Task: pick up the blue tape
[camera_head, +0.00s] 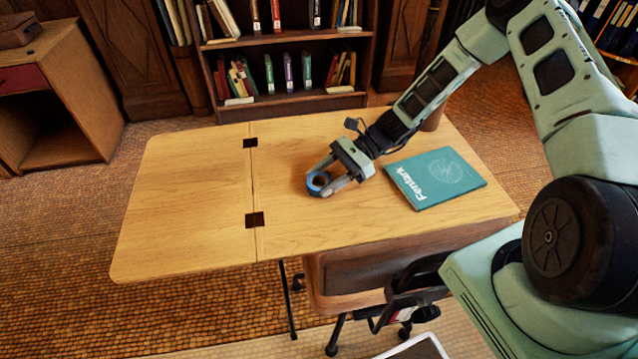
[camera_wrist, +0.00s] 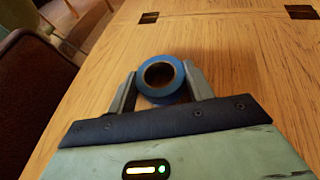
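The blue tape (camera_head: 313,186) is a roll with a dark inner hole, at the middle of the wooden table. My gripper (camera_head: 319,181) reaches down to it from the upper right, with one finger on each side of the roll. In the wrist view the blue tape (camera_wrist: 163,98) sits between the two fingertips of my gripper (camera_wrist: 160,76), and both fingers appear to touch its outer sides. The roll is at or very near the tabletop; I cannot tell whether there is a gap beneath it.
A teal book (camera_head: 435,178) lies on the table (camera_head: 190,190) to the right of my gripper. A brown cylindrical container (camera_head: 432,120) stands behind my wrist. A chair (camera_head: 350,275) is at the front edge. The table's left half is clear, with black hinge plates along the seam.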

